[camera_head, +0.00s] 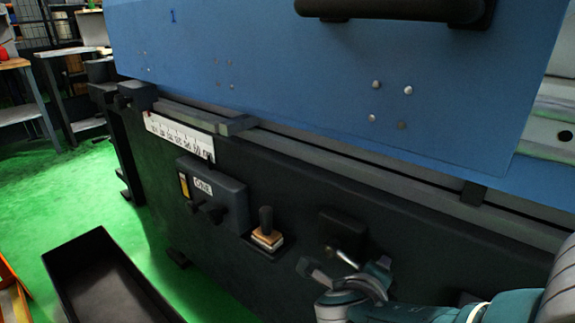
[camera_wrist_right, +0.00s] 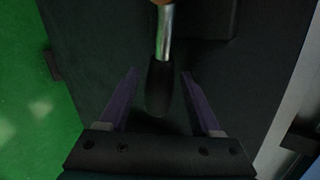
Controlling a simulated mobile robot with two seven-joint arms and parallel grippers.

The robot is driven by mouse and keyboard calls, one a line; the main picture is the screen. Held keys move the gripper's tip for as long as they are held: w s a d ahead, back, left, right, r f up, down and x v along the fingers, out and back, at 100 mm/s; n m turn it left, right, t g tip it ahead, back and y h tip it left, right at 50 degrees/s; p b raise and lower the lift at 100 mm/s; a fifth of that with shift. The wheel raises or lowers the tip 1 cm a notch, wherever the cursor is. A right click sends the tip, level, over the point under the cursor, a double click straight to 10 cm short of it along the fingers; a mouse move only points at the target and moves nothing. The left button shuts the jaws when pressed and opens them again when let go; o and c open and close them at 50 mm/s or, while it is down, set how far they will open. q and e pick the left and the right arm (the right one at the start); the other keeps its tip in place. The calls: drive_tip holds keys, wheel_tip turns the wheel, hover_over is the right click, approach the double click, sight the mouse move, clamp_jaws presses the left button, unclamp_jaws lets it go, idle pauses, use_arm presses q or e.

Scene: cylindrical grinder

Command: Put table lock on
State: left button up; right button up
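A lever with a silver rod and black grip (camera_wrist_right: 159,85) shows in the right wrist view. It comes from a dark box (camera_head: 342,228) on the front of the machine; only its silver rod (camera_head: 346,257) shows clearly in the head view. No label marks it as the table lock. My right gripper (camera_wrist_right: 160,74) is open, with its purple fingers on either side of the black grip and visible gaps to it. In the head view my right gripper (camera_head: 343,268) is at the lever, partly hiding it. My left gripper is not in view.
A control box (camera_head: 221,193) with dark knobs and a small block with a black knob (camera_head: 267,235) sit left of the lever. A blue cover (camera_head: 290,70) hangs above. A black open bin (camera_head: 95,262) stands on the green floor at left.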

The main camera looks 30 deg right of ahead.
drive_tip(key=shift+r, duration=0.1)
drive_tip(key=p+v, duration=0.7)
drive_tip(key=v, duration=0.2)
drive_tip(key=shift+s+a+r, duration=0.2)
drive_tip(key=shift+a, duration=0.1)
